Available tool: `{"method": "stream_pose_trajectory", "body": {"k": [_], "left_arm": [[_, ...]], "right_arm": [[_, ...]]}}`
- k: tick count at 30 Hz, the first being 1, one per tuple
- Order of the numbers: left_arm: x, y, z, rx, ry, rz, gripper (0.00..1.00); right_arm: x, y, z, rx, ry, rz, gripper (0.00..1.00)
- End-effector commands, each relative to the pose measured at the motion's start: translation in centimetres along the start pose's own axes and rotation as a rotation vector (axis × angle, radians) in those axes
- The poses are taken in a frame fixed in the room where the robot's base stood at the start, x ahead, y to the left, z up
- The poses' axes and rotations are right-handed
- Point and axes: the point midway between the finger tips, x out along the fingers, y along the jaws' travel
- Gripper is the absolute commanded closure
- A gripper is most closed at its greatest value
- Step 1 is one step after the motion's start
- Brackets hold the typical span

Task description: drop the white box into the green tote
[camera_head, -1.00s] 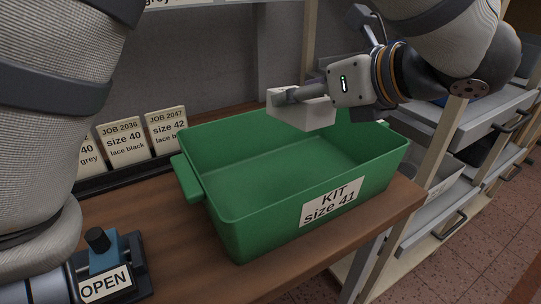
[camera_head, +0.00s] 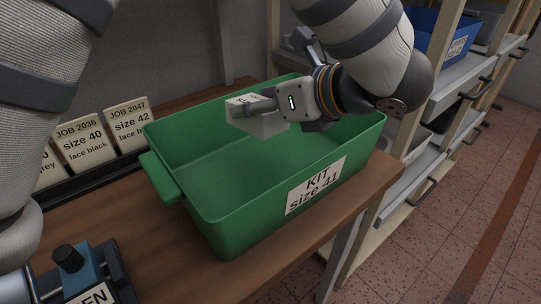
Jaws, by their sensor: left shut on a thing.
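The white box (camera_head: 268,124) is held over the inside of the green tote, near its back wall and apart from its floor. My left gripper (camera_head: 262,106) is shut on it, with a finger across the near face. The far finger is hidden behind the box. The green tote (camera_head: 232,228) stands open on the wooden bench, with a "KIT size 41" label on its front. Its visible floor is bare. My right gripper is not in view.
Job cards (camera_head: 80,137) stand in a dark rack left of the tote. A blue device with a black knob (camera_head: 68,258) is at the lower left. Shelving with a blue bin (camera_head: 440,38) stands at the right, beyond the bench edge.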

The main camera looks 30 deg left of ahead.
Motion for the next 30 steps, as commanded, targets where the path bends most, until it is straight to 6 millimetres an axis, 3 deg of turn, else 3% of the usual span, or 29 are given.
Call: {"method": "stream_pose_trajectory", "body": {"k": [3,4,6,7,17,20,30], "left_arm": [[0.0,0.0,0.1,-0.001,-0.001,0.0,0.81],[0.0,0.0,0.1,-0.001,-0.001,0.0,0.44],[0.0,0.0,0.1,-0.001,0.0,0.0,0.29],[0.0,0.0,0.1,-0.001,0.0,0.0,0.25],[-0.3,0.0,0.1,-0.001,-0.001,-0.001,0.25],[-2.0,-0.1,0.1,-0.004,-0.004,-0.004,0.25],[-10.5,-0.1,0.2,-0.005,-0.004,-0.004,0.25]], "right_arm": [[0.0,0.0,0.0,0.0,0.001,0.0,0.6],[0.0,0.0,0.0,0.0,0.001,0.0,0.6],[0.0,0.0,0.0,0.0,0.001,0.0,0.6],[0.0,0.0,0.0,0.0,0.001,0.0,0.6],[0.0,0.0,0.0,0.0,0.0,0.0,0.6],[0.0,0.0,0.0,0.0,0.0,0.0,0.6],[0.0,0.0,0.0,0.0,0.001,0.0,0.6]]}}
